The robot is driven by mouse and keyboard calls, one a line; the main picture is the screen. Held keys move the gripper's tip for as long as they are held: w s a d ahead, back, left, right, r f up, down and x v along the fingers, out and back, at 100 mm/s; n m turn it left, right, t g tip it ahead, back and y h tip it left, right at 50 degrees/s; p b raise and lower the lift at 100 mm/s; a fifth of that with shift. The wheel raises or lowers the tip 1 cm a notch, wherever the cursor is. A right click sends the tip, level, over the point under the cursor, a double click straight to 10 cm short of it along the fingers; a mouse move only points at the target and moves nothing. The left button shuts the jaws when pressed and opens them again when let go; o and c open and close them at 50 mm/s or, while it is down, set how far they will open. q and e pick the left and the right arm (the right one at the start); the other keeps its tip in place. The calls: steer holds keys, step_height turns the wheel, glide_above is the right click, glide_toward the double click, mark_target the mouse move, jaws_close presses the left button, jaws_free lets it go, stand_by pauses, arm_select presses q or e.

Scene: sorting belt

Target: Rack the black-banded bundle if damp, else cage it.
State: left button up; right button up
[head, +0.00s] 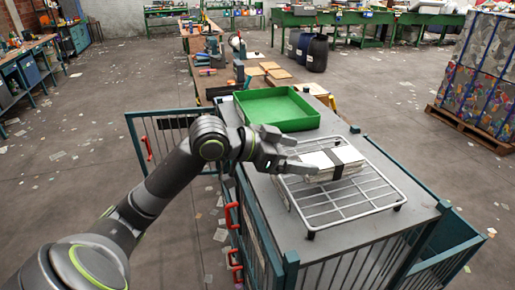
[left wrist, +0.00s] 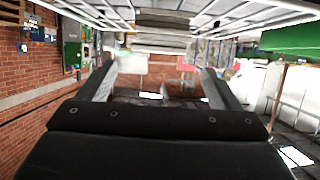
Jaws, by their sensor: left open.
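The bundle (head: 318,160) is a flat stack of pale sheets with a wide black band (head: 347,155) around its middle. It lies on the white wire rack (head: 345,211) on top of the grey cabinet. Whether it is damp does not show. My left gripper (head: 303,156) is open at the bundle's left side, its fingers pointing at it. In the left wrist view the open fingers (left wrist: 160,78) show, with a dark band-like strip (left wrist: 165,20) above and between them. I cannot tell whether the fingertips overlap the bundle. My right gripper is out of view.
An empty green tray (head: 275,108) stands behind the rack. Wrapped bales on a pallet (head: 470,128) are at the right.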

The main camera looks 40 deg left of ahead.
arm_select(q)
steer(key=v, duration=0.9)
stand_by(0.6)
steer(key=shift+s+r, duration=0.15)
steer(key=shift+a, duration=0.1)
